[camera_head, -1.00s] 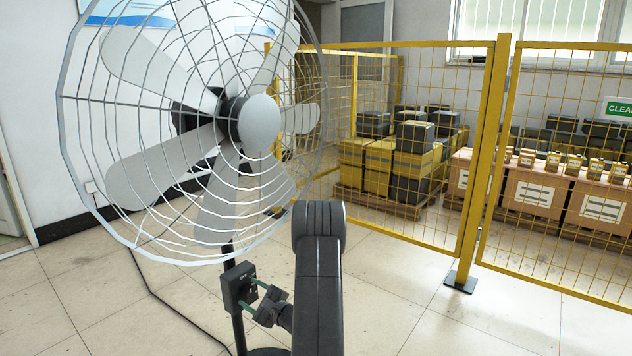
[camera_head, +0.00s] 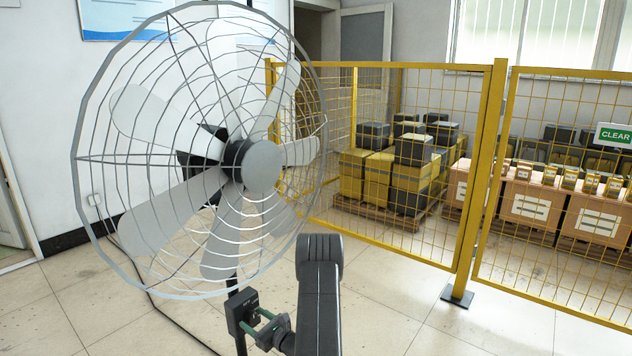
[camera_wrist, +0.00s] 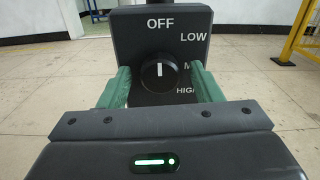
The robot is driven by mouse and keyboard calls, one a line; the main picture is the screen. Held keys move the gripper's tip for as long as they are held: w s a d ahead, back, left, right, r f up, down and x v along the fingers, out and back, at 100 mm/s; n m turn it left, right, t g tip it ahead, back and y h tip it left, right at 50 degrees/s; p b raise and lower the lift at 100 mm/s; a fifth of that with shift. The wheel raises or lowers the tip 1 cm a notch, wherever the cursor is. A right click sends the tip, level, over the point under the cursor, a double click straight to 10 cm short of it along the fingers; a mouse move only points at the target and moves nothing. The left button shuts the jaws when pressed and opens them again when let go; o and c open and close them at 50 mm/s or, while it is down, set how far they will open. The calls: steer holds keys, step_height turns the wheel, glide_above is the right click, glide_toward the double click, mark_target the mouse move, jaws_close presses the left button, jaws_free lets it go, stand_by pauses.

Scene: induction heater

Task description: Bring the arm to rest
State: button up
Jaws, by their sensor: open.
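My gripper (camera_head: 264,322) is in front of a dark control box (camera_head: 241,310) on the pole of a large standing fan (camera_head: 262,166). In the wrist view, my gripper (camera_wrist: 159,88) is open, with one green finger on each side of a round black knob (camera_wrist: 159,74). A gap shows between each finger and the knob. The control box (camera_wrist: 132,42) bears the words OFF, LOW and HIGH, and one label partly hidden by the right finger. The knob's white mark points up towards OFF.
A yellow mesh fence (camera_head: 486,170) stands to the right. Behind it are stacked yellow and dark boxes (camera_head: 365,172) and brown cartons (camera_head: 530,205). A black cable (camera_head: 172,322) lies on the floor left of the fan. The tiled floor at front right is clear.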

steer(key=m+p, duration=0.2)
steer(key=p, duration=0.1)
steer(key=shift+r+m, duration=0.2)
steer(key=shift+m, duration=0.1)
steer(key=shift+f+m+p, duration=0.1)
steer(key=shift+m+p, duration=0.3)
steer(key=shift+f, duration=0.1)
